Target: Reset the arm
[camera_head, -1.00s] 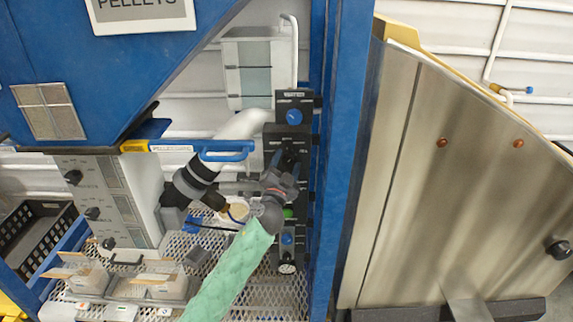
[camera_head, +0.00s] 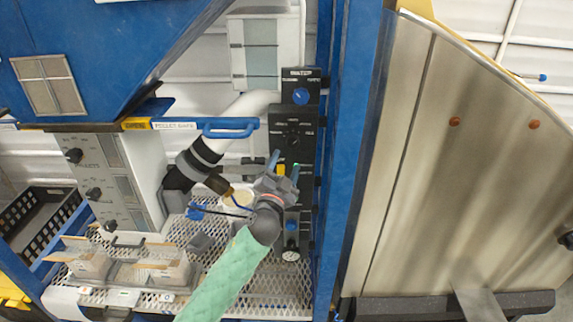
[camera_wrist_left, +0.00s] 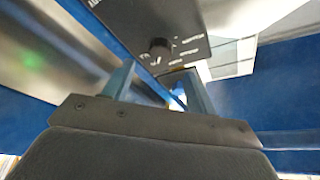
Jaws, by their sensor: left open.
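My left arm, in a pale green sleeve, comes up from the bottom of the head view. My left gripper (camera_head: 284,164) is open and empty, its two blue-grey fingers pointing up in front of the lower part of a black control panel (camera_head: 301,118). The panel carries a blue knob at the top and a black knob (camera_head: 292,138) above the fingertips. In the left wrist view the open gripper (camera_wrist_left: 158,78) has the panel (camera_wrist_left: 130,22) and a black knob (camera_wrist_left: 159,48) beyond its fingers. Whether a finger touches the panel cannot be told. The gripper hides part of the panel. My right gripper is not in view.
A blue post (camera_head: 352,150) stands right of the panel, with a steel-sided hopper (camera_head: 470,200) beyond. Trays (camera_head: 135,270) sit on a mesh shelf (camera_head: 265,300) below.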

